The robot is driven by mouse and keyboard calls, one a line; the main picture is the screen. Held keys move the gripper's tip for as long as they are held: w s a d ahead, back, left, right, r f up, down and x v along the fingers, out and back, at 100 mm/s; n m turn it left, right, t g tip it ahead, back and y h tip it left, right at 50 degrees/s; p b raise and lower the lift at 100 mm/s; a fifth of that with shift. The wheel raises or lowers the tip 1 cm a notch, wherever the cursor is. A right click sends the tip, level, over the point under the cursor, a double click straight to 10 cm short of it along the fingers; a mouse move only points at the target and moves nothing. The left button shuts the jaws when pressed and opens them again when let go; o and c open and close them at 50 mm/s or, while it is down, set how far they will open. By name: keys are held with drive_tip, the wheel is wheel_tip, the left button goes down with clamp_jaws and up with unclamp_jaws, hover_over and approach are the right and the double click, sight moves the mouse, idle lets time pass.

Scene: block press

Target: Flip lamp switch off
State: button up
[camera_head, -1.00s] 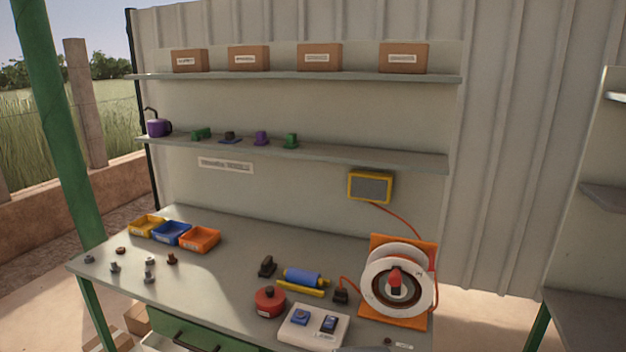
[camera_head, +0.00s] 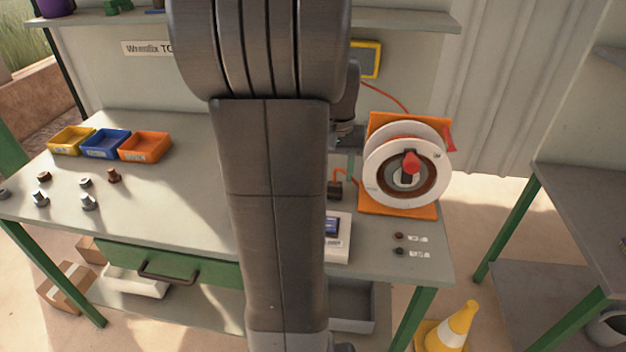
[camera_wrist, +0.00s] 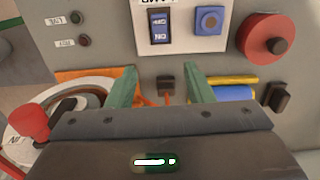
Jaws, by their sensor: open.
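The dark blue rocker switch (camera_wrist: 158,25) sits on a pale switch box (camera_wrist: 182,46) at the top of the wrist view. A square blue button (camera_wrist: 209,20) is beside it. In the head view my arm hides most of the box; part of the switch (camera_head: 332,226) shows at the arm's right edge. My gripper (camera_wrist: 160,74) is open and empty, its two green fingers apart. The fingertips appear short of the box, with the switch roughly in line with the gap between them. The yellow-framed lamp (camera_head: 370,60) is on the back wall, partly hidden.
A cable reel (camera_head: 408,165) on an orange stand is right of the switch box. A red round knob (camera_wrist: 265,38) and a blue roller (camera_wrist: 236,93) are near the box. Two small buttons (camera_head: 399,243) are at the bench's right. Coloured bins (camera_head: 144,146) stand left.

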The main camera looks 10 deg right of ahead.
drive_tip(key=f, duration=0.9)
drive_tip(key=w+f, duration=0.1)
drive_tip(key=f, duration=0.3)
drive_tip(key=shift+d+f, duration=0.1)
drive_tip(key=shift+f, duration=0.25)
